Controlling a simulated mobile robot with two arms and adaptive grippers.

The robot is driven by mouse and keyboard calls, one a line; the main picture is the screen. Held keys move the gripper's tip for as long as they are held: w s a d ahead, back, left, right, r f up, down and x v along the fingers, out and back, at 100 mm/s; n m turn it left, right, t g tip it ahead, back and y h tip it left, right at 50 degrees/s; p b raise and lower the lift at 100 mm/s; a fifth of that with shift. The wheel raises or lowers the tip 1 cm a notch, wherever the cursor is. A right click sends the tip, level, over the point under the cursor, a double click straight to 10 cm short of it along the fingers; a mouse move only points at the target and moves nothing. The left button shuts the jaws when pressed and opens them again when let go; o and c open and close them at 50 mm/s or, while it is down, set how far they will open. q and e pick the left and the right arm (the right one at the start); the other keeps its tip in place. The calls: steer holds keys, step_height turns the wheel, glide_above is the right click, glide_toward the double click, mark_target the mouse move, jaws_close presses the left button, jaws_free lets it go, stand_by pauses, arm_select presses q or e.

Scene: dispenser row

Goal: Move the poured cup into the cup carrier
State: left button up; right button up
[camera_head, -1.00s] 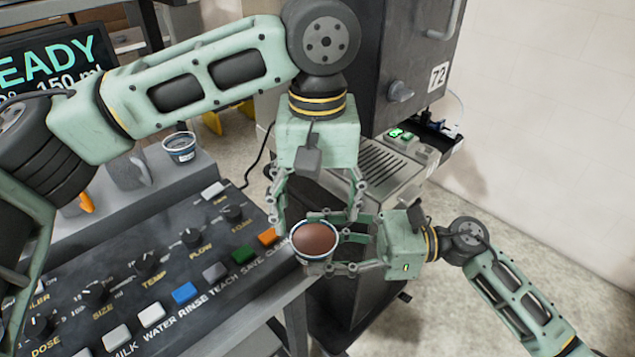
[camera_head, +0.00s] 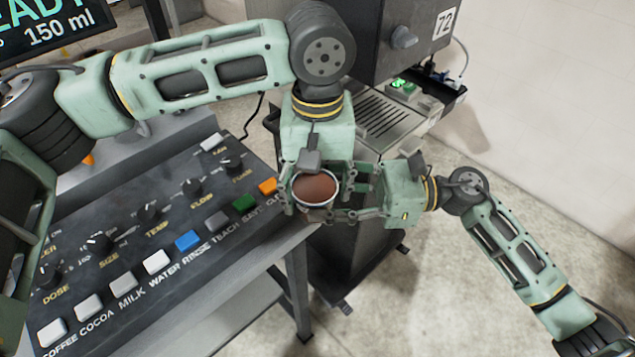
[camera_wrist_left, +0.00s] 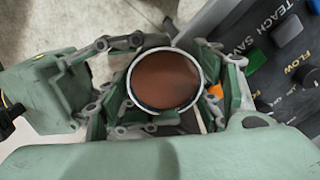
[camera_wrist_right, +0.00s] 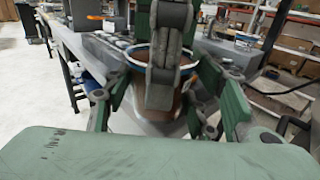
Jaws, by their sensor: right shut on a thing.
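The poured cup (camera_head: 316,188) is white-rimmed and full of brown drink. It is upright in the air just off the front right corner of the button panel. My right gripper (camera_head: 335,205) comes from the right and is shut on the cup. My left gripper (camera_head: 318,180) reaches in from behind, with its fingers open on both sides of the cup. In the left wrist view the cup (camera_wrist_left: 165,80) sits between the left fingers with gaps beside it. In the right wrist view a left finger partly hides the cup (camera_wrist_right: 140,55). I cannot make out a cup carrier.
The button panel (camera_head: 130,235) with knobs and coloured keys lies left of the cup. A dark machine marked 72 (camera_head: 400,40) with a drip grate (camera_head: 385,115) stands behind. A display (camera_head: 50,25) is at upper left. The floor at right (camera_head: 480,310) is clear.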

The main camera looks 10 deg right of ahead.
arm_select(q)
steer(key=c, duration=0.9)
steer(key=shift+d, duration=0.1)
steer(key=shift+c, duration=0.5)
arm_select(e)
steer(key=o, duration=1)
steer(key=shift+a+r, duration=0.1)
steer(key=o, duration=0.4)
steer(key=shift+o, duration=0.2)
